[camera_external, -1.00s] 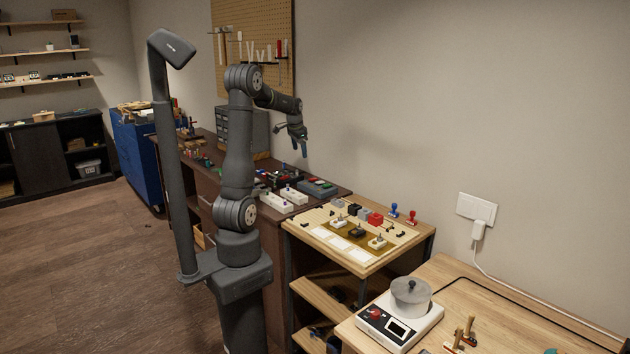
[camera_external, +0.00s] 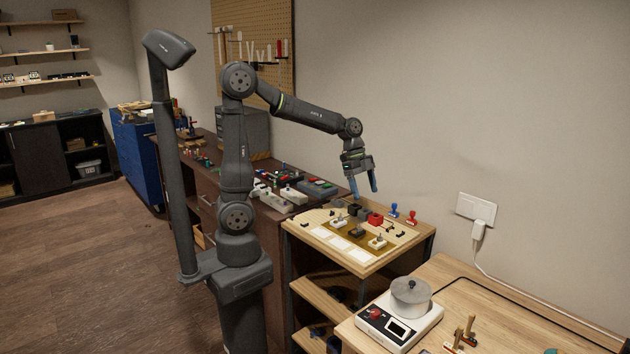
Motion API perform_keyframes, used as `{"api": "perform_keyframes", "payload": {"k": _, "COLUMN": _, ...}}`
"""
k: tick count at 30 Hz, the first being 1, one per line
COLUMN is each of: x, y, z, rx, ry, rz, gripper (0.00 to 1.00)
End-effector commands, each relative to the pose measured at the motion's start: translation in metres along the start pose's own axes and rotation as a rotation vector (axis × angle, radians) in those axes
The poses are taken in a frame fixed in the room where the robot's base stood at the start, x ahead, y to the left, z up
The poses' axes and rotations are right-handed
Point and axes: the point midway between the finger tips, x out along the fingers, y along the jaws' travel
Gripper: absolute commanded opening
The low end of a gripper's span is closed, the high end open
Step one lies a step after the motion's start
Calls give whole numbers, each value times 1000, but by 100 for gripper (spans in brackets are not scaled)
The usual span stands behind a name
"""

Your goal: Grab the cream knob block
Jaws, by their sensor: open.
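Small knob blocks stand on a gold-brown strip of a tan board (camera_external: 345,262) on the small wooden table. Two are pale: one at the back left (camera_external: 340,222) and one at the front right (camera_external: 378,242). A dark block (camera_external: 357,231) stands between them. At this size I cannot tell which pale block is the cream one. My gripper (camera_external: 363,190) points down with its blue fingers apart. It is open and empty, in the air above the back part of the board, clear of the blocks.
A red block (camera_external: 375,219), with black and grey blocks beside it, stands behind the pale blocks. Blue (camera_external: 393,210) and red (camera_external: 412,217) stamp-like pieces stand at the back right. A hot plate (camera_external: 400,326) with a grey pot (camera_external: 411,296) is on the nearer table.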

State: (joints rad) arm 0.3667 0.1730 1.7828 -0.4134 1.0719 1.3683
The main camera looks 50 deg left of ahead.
Motion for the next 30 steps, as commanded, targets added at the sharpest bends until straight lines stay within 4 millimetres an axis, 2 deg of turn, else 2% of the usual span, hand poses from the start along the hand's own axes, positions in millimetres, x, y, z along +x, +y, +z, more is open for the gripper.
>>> {"api": "perform_keyframes", "payload": {"k": 5, "x": 18, "y": 5, "z": -4, "rx": 18, "ry": 2, "rz": 12, "gripper": 75}}
{"api": "perform_keyframes", "payload": {"k": 15, "x": 91, "y": 5, "z": -3, "rx": 14, "ry": 1, "rz": 12, "gripper": 75}}
{"api": "perform_keyframes", "payload": {"k": 18, "x": 108, "y": 4, "z": -3, "rx": 15, "ry": 1, "rz": 10, "gripper": 75}}
{"api": "perform_keyframes", "payload": {"k": 30, "x": 140, "y": 1, "z": 1, "rx": 13, "ry": 1, "rz": 9, "gripper": 75}}
